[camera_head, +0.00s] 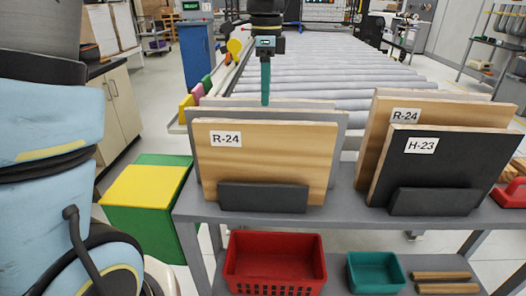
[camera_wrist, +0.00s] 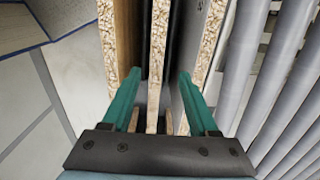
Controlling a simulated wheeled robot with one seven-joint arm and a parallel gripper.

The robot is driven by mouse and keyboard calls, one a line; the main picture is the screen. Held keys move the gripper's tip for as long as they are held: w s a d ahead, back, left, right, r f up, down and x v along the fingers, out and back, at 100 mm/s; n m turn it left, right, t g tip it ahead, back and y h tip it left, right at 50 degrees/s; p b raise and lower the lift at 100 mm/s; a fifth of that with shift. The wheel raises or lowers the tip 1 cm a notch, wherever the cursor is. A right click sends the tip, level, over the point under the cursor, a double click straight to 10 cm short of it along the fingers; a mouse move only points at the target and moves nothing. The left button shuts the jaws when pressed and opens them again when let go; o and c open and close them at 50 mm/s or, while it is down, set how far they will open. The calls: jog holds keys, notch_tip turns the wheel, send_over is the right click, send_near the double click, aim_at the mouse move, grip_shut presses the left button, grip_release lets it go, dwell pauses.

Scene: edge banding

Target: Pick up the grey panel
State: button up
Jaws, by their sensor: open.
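The grey panel (camera_head: 300,116) stands upright in the left rack, behind a wooden panel (camera_head: 265,170) labelled R-24, which hides most of it. Another panel stands close behind it. My gripper (camera_head: 265,102) points down over this group, seen side-on. In the wrist view my gripper (camera_wrist: 158,100) is open, with one teal finger on each side of the middle panel's (camera_wrist: 158,60) speckled edge. That panel appears to be the grey one. The fingers show no grip on it. Neighbouring panels stand close outside or beside the fingers.
The right rack holds a dark H-23 panel (camera_head: 440,172) before a wooden R-24 panel (camera_head: 377,130). A red crate (camera_head: 275,284) and teal bin (camera_head: 376,284) are on the lower shelf. A roller conveyor (camera_head: 330,75) lies behind. A green-yellow box (camera_head: 142,187) stands left.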

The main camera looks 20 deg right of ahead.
aim_at(266, 109)
jog(key=shift+s+a+f+p, duration=0.15)
jog(key=shift+f+p, duration=0.25)
jog(key=shift+f, duration=1.2)
jog(key=shift+s+f+p, duration=0.1)
jog(key=shift+f+p, duration=0.25)
jog(key=shift+f, duration=1.25)
grip_shut()
jog(key=shift+r, duration=0.1)
